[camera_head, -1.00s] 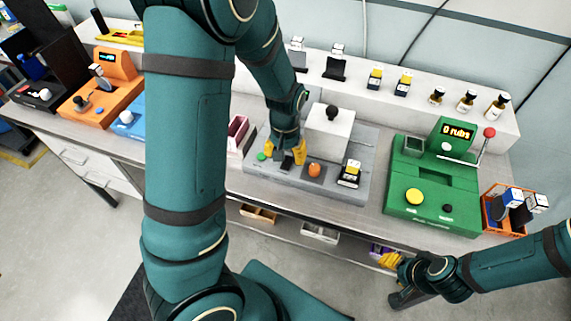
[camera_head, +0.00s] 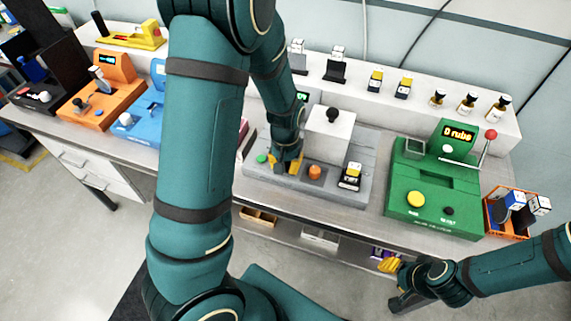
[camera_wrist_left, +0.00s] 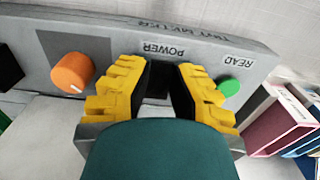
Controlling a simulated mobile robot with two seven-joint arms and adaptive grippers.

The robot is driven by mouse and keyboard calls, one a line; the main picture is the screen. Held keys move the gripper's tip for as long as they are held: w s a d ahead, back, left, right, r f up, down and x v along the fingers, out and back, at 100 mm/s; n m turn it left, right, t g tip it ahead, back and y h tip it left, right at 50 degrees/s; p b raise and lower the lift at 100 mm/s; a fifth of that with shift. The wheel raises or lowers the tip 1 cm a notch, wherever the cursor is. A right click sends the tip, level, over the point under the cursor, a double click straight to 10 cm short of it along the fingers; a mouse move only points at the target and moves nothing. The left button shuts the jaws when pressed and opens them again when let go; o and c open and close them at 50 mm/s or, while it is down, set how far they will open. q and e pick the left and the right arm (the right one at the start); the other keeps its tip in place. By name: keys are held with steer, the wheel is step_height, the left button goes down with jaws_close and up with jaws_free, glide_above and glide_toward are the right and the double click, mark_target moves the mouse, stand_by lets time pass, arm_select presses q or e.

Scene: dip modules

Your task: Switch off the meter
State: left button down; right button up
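The grey tint meter (camera_head: 330,186) stands on the bench in the middle of the head view, with a green READ button (camera_wrist_left: 229,87), an orange knob (camera_wrist_left: 72,72) and a dark POWER switch (camera_wrist_left: 159,84). A green-lit display (camera_head: 303,97) shows partly behind my left arm. My left gripper (camera_head: 284,163) is low over the meter's front. In the left wrist view its yellow fingers (camera_wrist_left: 163,76) are apart, one on each side of the POWER switch; contact cannot be told. My right gripper (camera_head: 388,266) hangs in front of the bench, its opening unclear.
A green machine (camera_head: 433,190) with a lever stands right of the meter, an orange bin (camera_head: 505,218) beyond it. Blue (camera_head: 135,117) and orange (camera_head: 103,97) machines stand left. A white block with a black knob (camera_head: 330,130) rises behind the meter's front controls.

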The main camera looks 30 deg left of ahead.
arm_select(q)
steer(key=shift+g+p, duration=0.5)
steer(key=shift+w+g+h+p, duration=0.15)
steer(key=shift+g+h+p, duration=0.15)
steer(key=shift+g+p, duration=0.5)
steer(key=c, duration=0.7)
jaws_free()
steer(key=shift+c, duration=0.2)
steer(key=shift+w+r, duration=0.1)
steer(key=shift+r, duration=0.05)
steer(key=v, duration=1.1)
steer(key=shift+w+r, duration=0.2)
steer(key=shift+r, duration=0.15)
